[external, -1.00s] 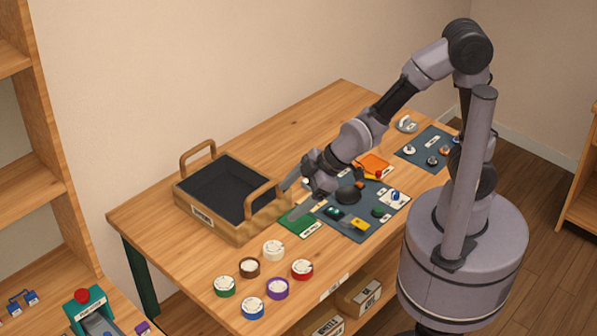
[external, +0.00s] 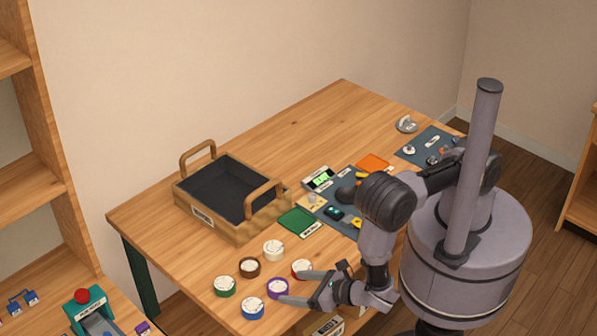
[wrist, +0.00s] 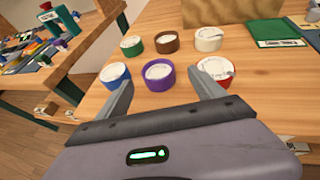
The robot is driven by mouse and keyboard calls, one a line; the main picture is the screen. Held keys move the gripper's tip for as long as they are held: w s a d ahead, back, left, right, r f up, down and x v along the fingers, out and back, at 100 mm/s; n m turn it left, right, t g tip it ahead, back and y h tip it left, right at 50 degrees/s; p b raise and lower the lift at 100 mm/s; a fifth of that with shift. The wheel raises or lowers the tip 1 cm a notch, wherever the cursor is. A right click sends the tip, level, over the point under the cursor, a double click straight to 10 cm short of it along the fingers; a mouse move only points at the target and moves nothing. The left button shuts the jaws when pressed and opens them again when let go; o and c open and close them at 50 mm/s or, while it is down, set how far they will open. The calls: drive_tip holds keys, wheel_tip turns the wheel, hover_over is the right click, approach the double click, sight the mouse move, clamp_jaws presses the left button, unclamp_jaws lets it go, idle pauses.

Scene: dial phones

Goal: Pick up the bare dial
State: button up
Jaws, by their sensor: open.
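Several round, white-topped dials stand on the table: green (external: 224,286), brown (external: 249,267), cream (external: 273,250), blue (external: 252,307), purple (external: 277,287) and red (external: 301,267). I cannot tell for sure which is the bare dial; the cream one has no coloured side. My gripper (external: 292,287) is open and empty, low at the table's front edge. In the wrist view, the purple dial (wrist: 158,74) shows between the fingertips, with blue (wrist: 115,75) to the left and red (wrist: 215,73) to the right. The cream dial (wrist: 208,39) is behind red. A finger partly hides red in the external view.
A wooden tray (external: 247,232) with handles and a dark inside stands behind the dials. A green card (external: 297,222) and a dark mat (external: 344,179) with small parts lie to its right. A side table (wrist: 68,87) is at left in the wrist view.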

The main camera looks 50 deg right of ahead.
sight(276, 286)
drive_tip(key=b+x, duration=0.1)
drive_tip(key=x, duration=0.4)
drive_tip(key=shift+a+f+b, duration=0.2)
drive_tip(key=shift+f+b, duration=0.05)
drive_tip(key=shift+b, duration=0.15)
drive_tip(key=shift+w+a, duration=0.15)
drive_tip(key=shift+w, duration=0.3)
drive_tip(key=c, duration=1.5)
